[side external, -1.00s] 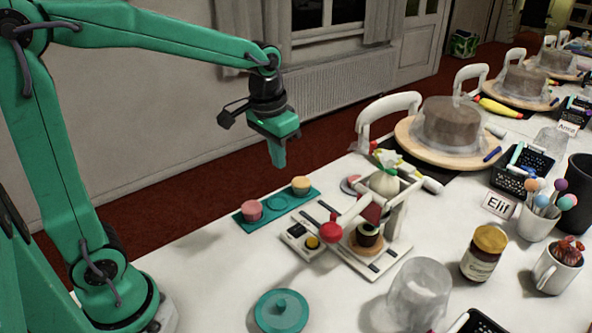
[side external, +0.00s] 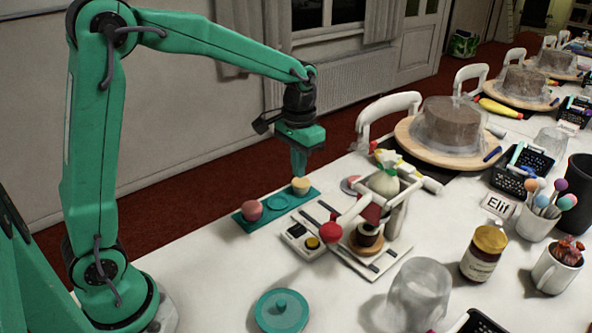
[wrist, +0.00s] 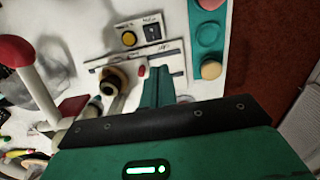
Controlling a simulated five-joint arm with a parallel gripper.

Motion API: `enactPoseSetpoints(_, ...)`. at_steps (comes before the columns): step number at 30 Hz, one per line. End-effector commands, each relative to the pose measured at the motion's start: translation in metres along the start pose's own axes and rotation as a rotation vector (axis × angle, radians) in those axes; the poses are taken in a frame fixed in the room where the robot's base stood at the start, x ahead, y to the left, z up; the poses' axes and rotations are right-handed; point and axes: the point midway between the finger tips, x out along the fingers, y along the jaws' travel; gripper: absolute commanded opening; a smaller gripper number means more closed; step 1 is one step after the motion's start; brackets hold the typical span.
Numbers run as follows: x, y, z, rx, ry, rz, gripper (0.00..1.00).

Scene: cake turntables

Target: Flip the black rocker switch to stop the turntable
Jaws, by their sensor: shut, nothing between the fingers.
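The black rocker switch (side external: 297,229) sits on a small white control box (side external: 290,240), beside a round yellow button (side external: 312,243). In the wrist view the rocker (wrist: 152,32) is to the right of the yellow button (wrist: 129,38). In the wrist view the fingers (wrist: 165,75) lie below the control box.
A teal tray (side external: 277,203) with pink and yellow pieces lies behind the box. A teal lid (side external: 281,311) and clear cup (side external: 419,290) stand in front.

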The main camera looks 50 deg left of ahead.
Motion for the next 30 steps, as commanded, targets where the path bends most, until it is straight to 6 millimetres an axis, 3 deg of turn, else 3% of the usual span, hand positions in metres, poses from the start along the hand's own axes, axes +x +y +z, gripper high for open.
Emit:
enactPoseSetpoints(11, 0.014, 0.000, 0.000, 0.000, -0.001, 0.000, 0.00)
enactPoseSetpoints(30, 0.105, 0.000, 0.001, 0.000, -0.003, 0.000, 0.00)
